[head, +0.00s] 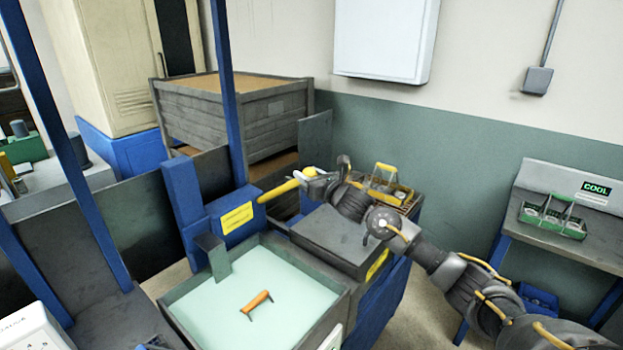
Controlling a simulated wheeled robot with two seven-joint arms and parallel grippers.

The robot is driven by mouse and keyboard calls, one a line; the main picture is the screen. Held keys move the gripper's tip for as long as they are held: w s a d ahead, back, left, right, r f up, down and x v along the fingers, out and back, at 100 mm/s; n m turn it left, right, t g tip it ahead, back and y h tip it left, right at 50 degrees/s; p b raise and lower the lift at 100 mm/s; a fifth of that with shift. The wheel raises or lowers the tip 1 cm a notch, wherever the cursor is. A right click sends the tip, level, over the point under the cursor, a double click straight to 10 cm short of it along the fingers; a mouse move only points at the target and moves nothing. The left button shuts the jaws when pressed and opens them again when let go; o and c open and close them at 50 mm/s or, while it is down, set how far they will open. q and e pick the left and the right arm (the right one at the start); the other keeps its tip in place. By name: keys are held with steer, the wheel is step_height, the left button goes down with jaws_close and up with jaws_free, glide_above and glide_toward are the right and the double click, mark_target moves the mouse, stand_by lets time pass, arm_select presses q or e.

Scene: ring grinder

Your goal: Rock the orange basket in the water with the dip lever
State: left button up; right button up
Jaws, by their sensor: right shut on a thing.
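The dip lever (275,192) is a yellow bar rising to the right from a blue housing with a yellow label. My right gripper (302,178) is shut on the lever near its upper end, with the arm reaching in from the lower right. The orange basket (256,303) sits in the pale green water (225,304) of a grey tank; its orange handle shows above the surface, and its body is hidden under the cloudy water. My left gripper is not in view.
A flat grey lid or bench (335,238) adjoins the tank, with a yellow-handled carrier (385,185) behind it. Blue posts (229,90) rise behind and left of the tank. A green carrier (552,218) stands on the COOL bench at right.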

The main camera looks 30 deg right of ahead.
steer(key=o, duration=1.4)
steer(key=shift+a+r, duration=0.1)
steer(key=shift+r, duration=0.15)
steer(key=shift+c, duration=0.2)
steer(key=shift+s+f, duration=0.1)
steer(key=shift+f, duration=0.05)
steer(key=shift+s+d+b, duration=0.2)
steer(key=shift+s+b, duration=0.1)
steer(key=s+d+b, duration=0.1)
steer(key=s+b, duration=0.2)
steer(key=s, duration=0.7)
steer(key=shift+b, duration=0.4)
